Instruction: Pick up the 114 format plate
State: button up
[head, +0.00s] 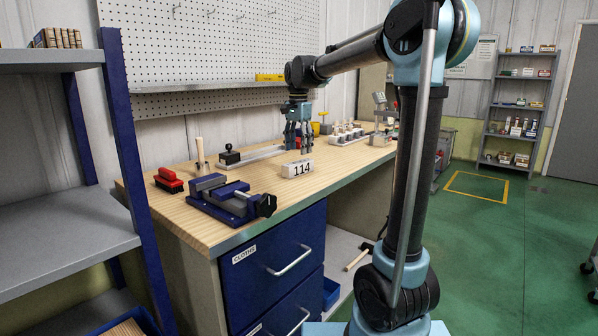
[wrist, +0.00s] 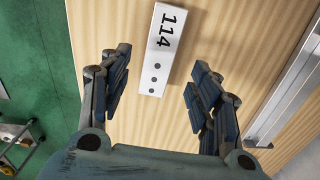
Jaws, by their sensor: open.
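The 114 format plate (head: 297,168) is a small white block with black "114" on its face, resting on the wooden workbench near its front edge. In the wrist view the plate (wrist: 159,50) lies ahead of and between the fingers, with three dark dots on it. My gripper (head: 299,140) is above the bench, close to the plate and just behind or over it in the head view. In the wrist view my gripper (wrist: 157,82) has its two blue fingers spread apart, with nothing between the tips except the near end of the plate below. I cannot tell the exact height gap.
On the workbench (head: 180,212) stand a blue-grey vise (head: 228,196), a red stamp-like item (head: 168,180) and a metal rail (head: 255,155). Several white-topped pieces (head: 345,134) stand farther back. A grey shelf (head: 70,230) is at left. Bare wood surrounds the plate.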

aim_at(298, 162)
jog(key=shift+f, duration=2.6)
jog(key=shift+c, duration=0.6)
grip_shut()
